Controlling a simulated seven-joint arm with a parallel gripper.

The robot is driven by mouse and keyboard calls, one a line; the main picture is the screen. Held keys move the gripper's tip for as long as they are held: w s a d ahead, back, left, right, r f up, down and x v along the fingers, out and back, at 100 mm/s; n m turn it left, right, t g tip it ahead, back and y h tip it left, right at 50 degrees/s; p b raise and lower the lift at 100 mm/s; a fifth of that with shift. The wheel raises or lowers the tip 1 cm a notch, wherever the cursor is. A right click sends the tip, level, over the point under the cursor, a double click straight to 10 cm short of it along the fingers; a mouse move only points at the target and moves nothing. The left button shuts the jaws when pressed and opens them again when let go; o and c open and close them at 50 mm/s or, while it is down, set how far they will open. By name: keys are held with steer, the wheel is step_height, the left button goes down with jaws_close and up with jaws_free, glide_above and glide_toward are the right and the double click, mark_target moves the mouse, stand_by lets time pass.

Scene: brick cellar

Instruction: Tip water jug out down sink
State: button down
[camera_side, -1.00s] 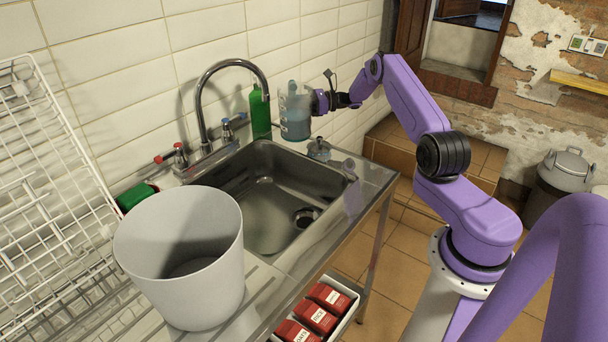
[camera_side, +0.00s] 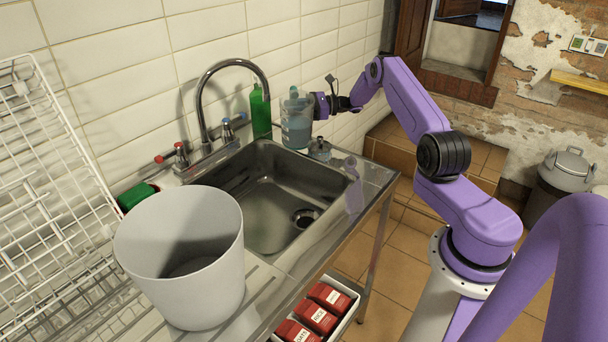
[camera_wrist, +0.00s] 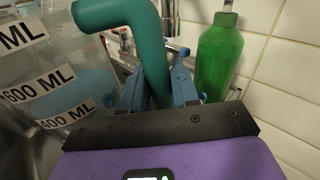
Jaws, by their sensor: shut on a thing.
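The water jug (camera_side: 297,126) is clear, with bluish water in its lower part, and looks about upright. My gripper (camera_side: 314,105) is shut on the handle, at the jug's right side in the side view; the fingers also show in the wrist view (camera_wrist: 158,88). The sink basin looks empty, with its drain (camera_side: 305,216) in view.
A curved tap (camera_side: 204,105) rises behind the sink. A green bottle (camera_side: 261,112) stands by the tiled wall, close to the jug. A small clear container (camera_side: 320,149) is on the sink's right rim. A grey bucket (camera_side: 185,265) and a white rack (camera_side: 50,190) are at left.

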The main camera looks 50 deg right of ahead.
mark_target(296, 98)
steer(key=shift+s+a+r+n, duration=0.2)
steer(key=shift+r+n, duration=0.3)
steer(key=shift+n, duration=0.1)
steer(key=shift+s+a+r+n, duration=0.15)
steer(key=shift+r+n, duration=0.35)
steer(key=shift+n, duration=0.1)
steer(key=shift+s+a+r+n, duration=0.55)
steer(key=shift+r+n, duration=0.05)
steer(key=shift+n, duration=0.25)
steer(key=shift+s+a+r+n, duration=0.5)
steer(key=shift+r+n, duration=0.05)
steer(key=shift+n, duration=0.3)
steer(key=shift+s+a+r+n, duration=0.35)
steer(key=shift+r+n, duration=0.15)
steer(key=shift+n, duration=0.3)
steer(key=shift+s, duration=0.1)
steer(key=shift+s+a+f+n, duration=0.25)
steer(key=shift+a+n, duration=0.15)
steer(key=shift+n, duration=0.5)
steer(key=shift+s+a+r+n+p, duration=0.3)
steer(key=shift+s+a+r+n, duration=0.15)
steer(key=shift+n, duration=0.45)
steer(key=shift+s+a+r+n, duration=0.3)
steer(key=shift+r+n, duration=0.1)
steer(key=shift+r, duration=0.15)
steer(key=shift+s+a+r+n, duration=0.3)
steer(key=shift+r+n, duration=0.1)
steer(key=shift+r, duration=0.1)
